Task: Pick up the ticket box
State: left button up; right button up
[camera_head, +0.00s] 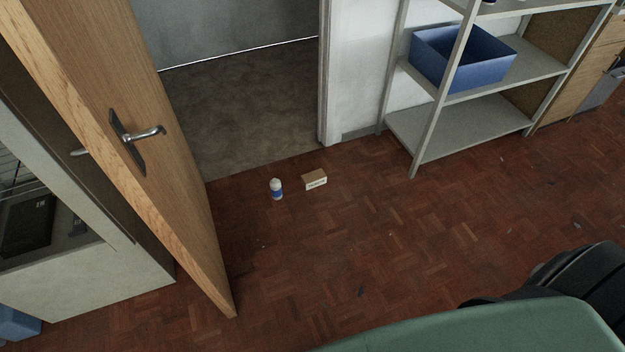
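A small box (315,179) with a tan top and a white front with dark print lies on the parquet floor near the doorway; it looks like the ticket box, though its print is too small to read. A white bottle (276,188) with a blue band stands upright just left of it, apart from it. Neither of my grippers shows in the head view.
An open wooden door (150,200) with a metal handle stands at the left. A grey shelf unit (455,115) holding a blue bin (460,65) stands at the upper right. The parquet floor (330,240) in front of the box is clear.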

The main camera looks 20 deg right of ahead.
aim_at(312, 178)
jog(key=i+l, duration=0.3)
jog(key=i, duration=0.15)
jog(key=i+l, duration=0.3)
jog(key=i, duration=0.2)
jog(key=i+l, duration=0.35)
jog(key=i+z, duration=0.05)
jog(key=i, duration=0.05)
